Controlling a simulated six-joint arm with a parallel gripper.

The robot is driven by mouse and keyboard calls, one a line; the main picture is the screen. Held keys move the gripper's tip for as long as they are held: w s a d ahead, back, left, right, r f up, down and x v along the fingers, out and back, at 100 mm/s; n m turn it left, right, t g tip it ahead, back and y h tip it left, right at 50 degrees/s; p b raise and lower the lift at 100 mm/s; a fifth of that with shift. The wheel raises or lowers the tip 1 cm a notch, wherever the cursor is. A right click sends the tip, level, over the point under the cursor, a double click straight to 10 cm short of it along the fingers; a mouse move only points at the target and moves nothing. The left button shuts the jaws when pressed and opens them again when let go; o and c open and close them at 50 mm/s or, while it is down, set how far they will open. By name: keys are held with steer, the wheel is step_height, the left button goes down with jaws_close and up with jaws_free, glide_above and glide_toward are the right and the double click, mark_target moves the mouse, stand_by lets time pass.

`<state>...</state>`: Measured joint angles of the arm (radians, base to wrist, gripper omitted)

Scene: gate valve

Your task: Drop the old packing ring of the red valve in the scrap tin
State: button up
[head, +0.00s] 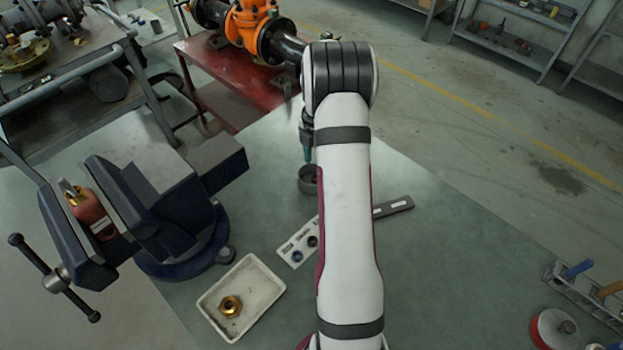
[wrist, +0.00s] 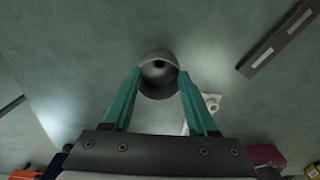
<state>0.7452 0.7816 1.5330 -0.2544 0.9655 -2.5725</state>
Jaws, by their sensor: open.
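The red valve (head: 90,212) is clamped in the blue vise (head: 160,215) at the left in the head view. The scrap tin, a small grey round can (head: 307,186), stands on the bench beside my arm. My gripper (head: 308,160) is right above the tin, pointing down, with teal fingers. In the wrist view the tin (wrist: 158,92) shows between and beyond the open fingertips (wrist: 159,72), with nothing held between them. Something dark shows inside the tin; I cannot tell whether it is the old packing ring. My arm hides part of the tin in the head view.
A white tray (head: 207,301) with a brass nut (head: 230,306) lies in front of the vise. A pale holder (head: 284,252) with dark rings lies near my arm. A grey bar (head: 394,208) is right of my arm. A tool rack (head: 590,290) stands far right.

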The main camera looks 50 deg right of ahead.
step_height(320, 180, up, 16)
steer(key=shift+f, duration=0.1)
stand_by(0.4)
steer(key=s+a+r+m, duration=0.2)
steer(key=a+m, duration=0.2)
steer(key=a, duration=0.4)
steer(key=s+a+r+m+y, duration=0.1)
steer(key=s+a+m, duration=0.1)
steer(key=a+m, duration=0.35)
steer(key=s+a+r+m, duration=0.2)
steer(key=a, duration=0.7)
steer(key=s+a+f+m, duration=0.2)
steer(key=s+a+m, duration=0.4)
steer(key=s, duration=0.1)
steer(key=s+a+f+m, duration=0.3)
steer(key=s+a+m, duration=0.3)
steer(key=s, duration=0.2)
steer(key=shift+y, duration=0.4)
